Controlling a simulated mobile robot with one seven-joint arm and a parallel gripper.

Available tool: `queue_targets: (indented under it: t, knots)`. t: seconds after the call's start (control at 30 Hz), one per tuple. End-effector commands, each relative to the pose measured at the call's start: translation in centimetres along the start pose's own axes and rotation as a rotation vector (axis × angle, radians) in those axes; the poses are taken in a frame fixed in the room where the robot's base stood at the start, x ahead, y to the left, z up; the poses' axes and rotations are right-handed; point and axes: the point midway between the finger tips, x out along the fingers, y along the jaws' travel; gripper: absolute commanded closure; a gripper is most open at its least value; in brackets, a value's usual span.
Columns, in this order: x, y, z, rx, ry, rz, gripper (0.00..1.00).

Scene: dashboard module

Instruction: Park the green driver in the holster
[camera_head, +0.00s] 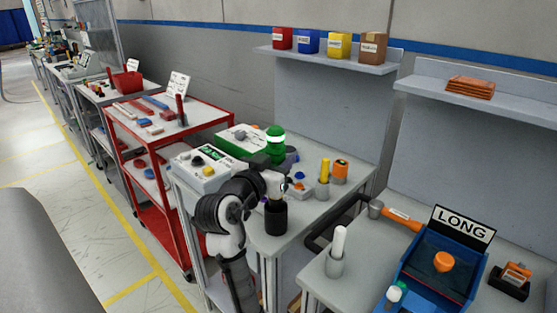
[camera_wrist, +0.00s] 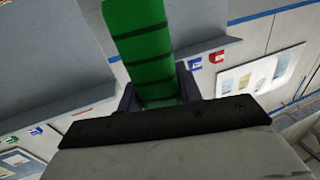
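In the wrist view the green driver (camera_wrist: 145,45) shows as a green handle with dark bands. My gripper (camera_wrist: 160,98) has its dark fingers on either side of the handle, shut on it. The handle's lower end is hidden behind the gripper body.
A yellow driver (camera_head: 324,169) and an orange-topped item (camera_head: 340,171) stand to the right. A control box (camera_head: 207,171) is at left. A red cart (camera_head: 172,130) stands further left.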

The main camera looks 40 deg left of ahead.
Motion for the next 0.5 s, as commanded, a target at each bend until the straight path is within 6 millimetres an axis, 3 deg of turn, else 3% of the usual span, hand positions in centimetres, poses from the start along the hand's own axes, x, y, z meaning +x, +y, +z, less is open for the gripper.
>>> queue_targets:
  t: [0.03,0.17,0.5]
  knots:
    - [-0.02,0.02,-0.11,0.001,0.001,0.0,0.58]
    - [-0.01,0.01,-0.07,0.001,0.0,0.0,0.41]
    - [-0.3,-0.05,0.15,-0.001,-0.002,0.0,0.41]
